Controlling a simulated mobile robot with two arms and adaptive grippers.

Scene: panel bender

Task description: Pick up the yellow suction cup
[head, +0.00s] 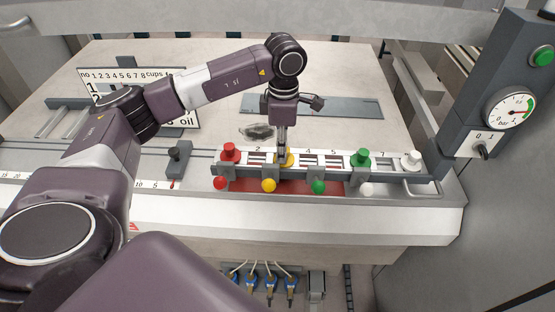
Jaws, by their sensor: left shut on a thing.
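The yellow suction cup (285,161) sits at the numbered rail, between the marks 2 and 4. My left gripper (283,150) points straight down from above and is shut on the top of the yellow cup. The gripper's fingers hide part of the cup. A yellow ball-shaped knob (268,185) shows on the front of the rail just below. The right gripper does not show in the head view.
The rail (330,172) also bears a red cup (229,152), a green cup (360,158) and a white cup (410,160). A dark post (179,158) stands left of it. A gauge panel (510,108) rises at the right.

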